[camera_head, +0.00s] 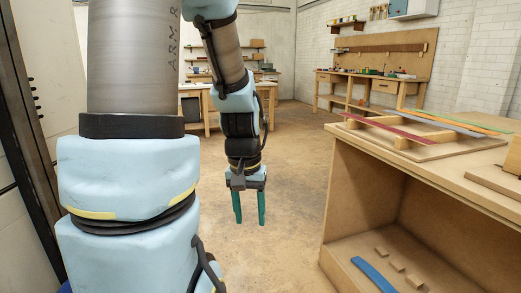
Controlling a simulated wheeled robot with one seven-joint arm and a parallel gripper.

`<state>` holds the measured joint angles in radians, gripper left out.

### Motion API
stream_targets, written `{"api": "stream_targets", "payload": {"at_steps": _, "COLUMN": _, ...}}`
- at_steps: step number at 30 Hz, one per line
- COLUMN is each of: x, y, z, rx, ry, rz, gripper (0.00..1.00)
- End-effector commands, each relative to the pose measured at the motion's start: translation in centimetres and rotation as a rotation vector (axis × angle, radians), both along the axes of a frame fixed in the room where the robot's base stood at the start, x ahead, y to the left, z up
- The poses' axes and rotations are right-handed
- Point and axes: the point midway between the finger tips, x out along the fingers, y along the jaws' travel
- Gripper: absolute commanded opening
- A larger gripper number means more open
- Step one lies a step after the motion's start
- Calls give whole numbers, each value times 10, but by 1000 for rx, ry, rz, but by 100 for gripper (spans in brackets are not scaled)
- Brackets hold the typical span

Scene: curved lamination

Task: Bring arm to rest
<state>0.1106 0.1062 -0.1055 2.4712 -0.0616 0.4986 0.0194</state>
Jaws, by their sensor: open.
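My arm hangs in the left half of the head view, with light blue joint covers and a grey link. My gripper (249,206) points down over open floor, left of the near workbench. Its two green fingers are apart, and nothing is between them. It touches nothing that I can see.
The near workbench (480,195) stands at the right, with red, blue, orange and green strips (400,132) over wooden blocks on a board. Its lower shelf holds a blue strip (374,275) and small wooden blocks. Other benches (375,90) stand at the back. The floor (290,150) between is clear.

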Motion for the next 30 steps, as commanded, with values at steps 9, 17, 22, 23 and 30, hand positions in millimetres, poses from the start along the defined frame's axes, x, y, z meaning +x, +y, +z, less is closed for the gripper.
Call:
{"api": "stream_targets", "payload": {"at_steps": 9, "x": -12, "y": 44, "z": 46, "rx": 30, "ry": -80, "rz": 87, "gripper": 53}}
{"api": "stream_targets", "payload": {"at_steps": 17, "x": -12, "y": 43, "z": 107, "rx": 29, "ry": -79, "rz": 85, "gripper": 53}}
{"api": "stream_targets", "payload": {"at_steps": 22, "x": -12, "y": 43, "z": 160, "rx": 29, "ry": -79, "rz": 85, "gripper": 53}}
{"api": "stream_targets", "payload": {"at_steps": 23, "x": -12, "y": 43, "z": 168, "rx": 29, "ry": -79, "rz": 85, "gripper": 53}}
{"api": "stream_targets", "payload": {"at_steps": 30, "x": -12, "y": 43, "z": 205, "rx": 29, "ry": -78, "rz": 84, "gripper": 53}}
